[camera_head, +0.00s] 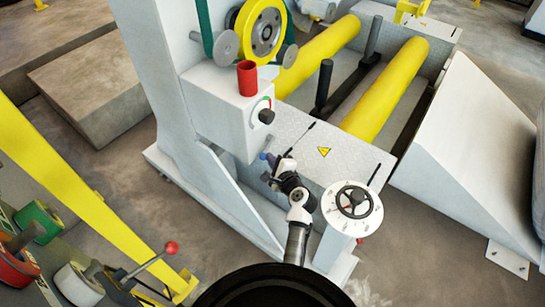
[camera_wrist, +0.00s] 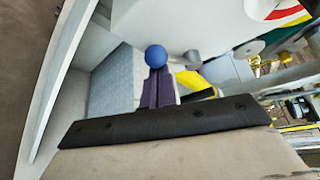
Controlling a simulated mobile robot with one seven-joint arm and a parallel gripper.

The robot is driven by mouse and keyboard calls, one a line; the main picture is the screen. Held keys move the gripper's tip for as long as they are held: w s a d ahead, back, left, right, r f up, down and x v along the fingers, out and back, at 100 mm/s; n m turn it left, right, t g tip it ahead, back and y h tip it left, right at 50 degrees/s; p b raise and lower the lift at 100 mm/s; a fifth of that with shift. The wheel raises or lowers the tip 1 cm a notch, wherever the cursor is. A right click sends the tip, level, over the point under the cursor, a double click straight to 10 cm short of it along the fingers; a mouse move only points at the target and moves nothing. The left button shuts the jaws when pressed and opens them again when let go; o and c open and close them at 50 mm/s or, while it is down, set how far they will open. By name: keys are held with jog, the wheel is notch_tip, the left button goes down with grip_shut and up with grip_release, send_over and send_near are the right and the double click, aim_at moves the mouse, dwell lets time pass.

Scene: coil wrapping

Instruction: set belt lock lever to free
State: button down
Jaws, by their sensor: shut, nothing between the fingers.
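A lever with a round blue knob (camera_wrist: 155,55) shows in the wrist view in front of a white machine housing. In the head view the blue knob (camera_head: 264,156) is small, at the left edge of the machine's grey top plate; no label marks it as the belt lock lever. My gripper (camera_head: 273,163) is beside the knob. In the wrist view my gripper (camera_wrist: 156,74) has its dark purple fingers together, empty, with the tips right below the knob in the picture. Whether they touch it cannot be told. The lever's stem and pivot are hidden.
A control box (camera_head: 240,105) with a red cylinder and black knob stands above left of my gripper. A dial handwheel (camera_head: 353,201) is close on its right. Yellow rollers (camera_head: 385,90) lie behind. A red-knobbed lever (camera_head: 171,248) is at lower left, beside a yellow beam (camera_head: 85,195).

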jog(key=shift+a+r, duration=0.15)
jog(key=shift+r, duration=0.3)
jog(key=shift+s+r+p, duration=0.1)
jog(key=shift+r+p, duration=0.05)
jog(key=shift+p, duration=0.2)
dwell(0.4)
